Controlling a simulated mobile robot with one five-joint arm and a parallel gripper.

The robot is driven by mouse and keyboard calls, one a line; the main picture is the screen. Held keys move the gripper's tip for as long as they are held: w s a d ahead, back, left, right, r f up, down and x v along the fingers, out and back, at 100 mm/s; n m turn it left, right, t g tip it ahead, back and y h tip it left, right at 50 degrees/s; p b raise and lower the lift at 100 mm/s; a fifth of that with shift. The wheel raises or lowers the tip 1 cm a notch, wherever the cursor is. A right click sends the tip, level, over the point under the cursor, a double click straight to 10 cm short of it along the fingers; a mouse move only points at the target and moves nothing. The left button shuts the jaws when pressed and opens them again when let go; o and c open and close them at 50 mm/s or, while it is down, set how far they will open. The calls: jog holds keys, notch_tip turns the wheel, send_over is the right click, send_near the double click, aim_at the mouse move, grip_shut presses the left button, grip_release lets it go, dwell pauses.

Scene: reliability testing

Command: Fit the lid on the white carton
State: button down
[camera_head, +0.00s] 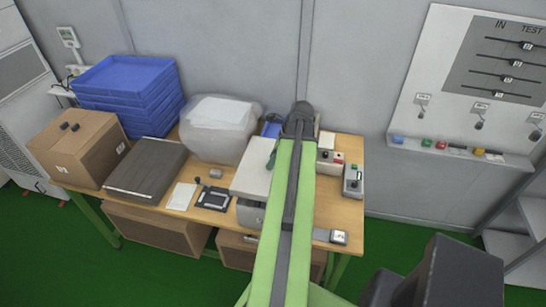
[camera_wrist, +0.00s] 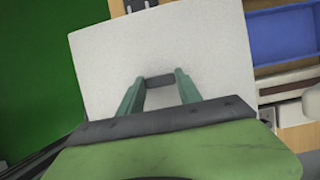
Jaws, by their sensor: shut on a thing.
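The lid is a flat white panel (camera_wrist: 160,45) with a small dark handle (camera_wrist: 159,80) in the wrist view. My gripper (camera_wrist: 159,84) is shut on this handle, one green finger on each side. In the head view the lid (camera_head: 250,180) lies over the right half of the table, partly hidden by my arm.
The wooden table (camera_head: 345,213) also bears a dark grey case (camera_head: 147,170), a brown box (camera_head: 78,148), stacked blue trays (camera_head: 126,95), a wrapped white bundle (camera_head: 218,135) and a small control box (camera_head: 353,180). A wall stands behind. Small items lie left of the lid.

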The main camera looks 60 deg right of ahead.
jog(key=shift+f+b, duration=2.35)
jog(key=shift+f, duration=0.25)
jog(key=shift+s+f+b, duration=0.1)
jog(key=shift+f+b, duration=1.7)
dwell(0.3)
dwell(0.4)
jog(key=shift+c, duration=1.3)
grip_release()
jog(key=shift+r, duration=0.1)
notch_tip(320, 180, up, 7)
jog(key=p, duration=0.7)
jog(key=shift+s, duration=0.1)
jog(key=shift+c, duration=0.5)
